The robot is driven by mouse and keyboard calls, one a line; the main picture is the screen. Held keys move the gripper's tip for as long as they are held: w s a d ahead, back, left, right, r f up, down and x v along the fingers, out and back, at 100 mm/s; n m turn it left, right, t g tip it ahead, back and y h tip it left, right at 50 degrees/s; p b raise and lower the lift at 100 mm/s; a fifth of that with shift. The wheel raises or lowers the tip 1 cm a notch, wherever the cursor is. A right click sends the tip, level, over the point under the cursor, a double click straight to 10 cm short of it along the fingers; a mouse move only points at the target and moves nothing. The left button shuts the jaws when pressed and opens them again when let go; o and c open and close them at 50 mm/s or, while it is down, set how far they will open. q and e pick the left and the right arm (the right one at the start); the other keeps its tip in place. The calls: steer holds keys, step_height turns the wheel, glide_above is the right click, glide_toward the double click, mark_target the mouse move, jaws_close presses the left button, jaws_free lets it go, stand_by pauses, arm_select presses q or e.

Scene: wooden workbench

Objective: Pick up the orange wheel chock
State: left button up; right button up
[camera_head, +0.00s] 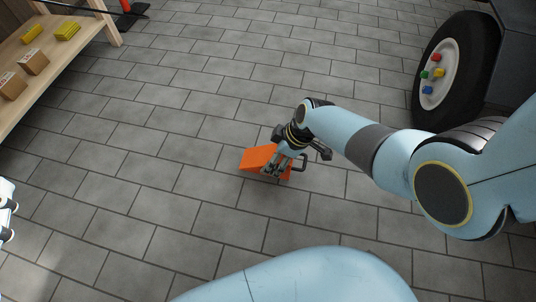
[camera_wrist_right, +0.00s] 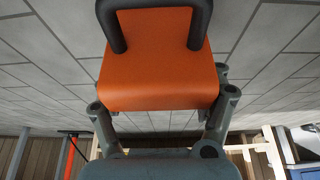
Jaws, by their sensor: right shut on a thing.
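The orange wheel chock (camera_head: 257,157) is in the middle of the head view, over the grey paved floor. My right gripper (camera_head: 274,170) is shut on it, with the fingers covering its right part. In the right wrist view the chock (camera_wrist_right: 160,65) fills the upper middle, between the fingers of the right gripper (camera_wrist_right: 162,112). A dark loop-shaped handle (camera_wrist_right: 112,35) shows at the top of that view, in front of the chock. I cannot tell whether the chock touches the floor.
A vehicle wheel (camera_head: 457,68) with coloured lug nuts stands at the upper right. A wooden shelf (camera_head: 60,52) with cardboard boxes (camera_head: 33,61) and yellow items (camera_head: 67,31) is at the upper left. The floor between is clear.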

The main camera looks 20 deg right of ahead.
steer(key=d+r+p, duration=0.1)
steer(key=s+d+r+p, duration=0.1)
steer(key=d, duration=0.1)
steer(key=shift+s+r, duration=0.15)
steer(key=shift+r, duration=0.15)
steer(key=d+r+p, duration=0.1)
steer(key=s+d+r, duration=0.1)
steer(key=d, duration=0.1)
steer(key=s+d+r+p, duration=0.1)
steer(key=shift+s+d+p, duration=0.25)
steer(key=shift+d+p, duration=0.05)
steer(key=shift+p, duration=0.05)
steer(key=shift+s+d+r, duration=0.1)
steer(key=shift+s+d, duration=0.15)
steer(key=shift+d, duration=0.15)
arm_select(q)
steer(key=s+a+f+n+g+y, duration=0.1)
steer(key=s+f+g, duration=0.6)
steer(key=g, duration=0.3)
steer(key=shift+a+f, duration=0.35)
steer(key=shift+f, duration=0.35)
steer(key=shift+w, duration=0.1)
arm_select(e)
steer(key=shift+d, duration=0.15)
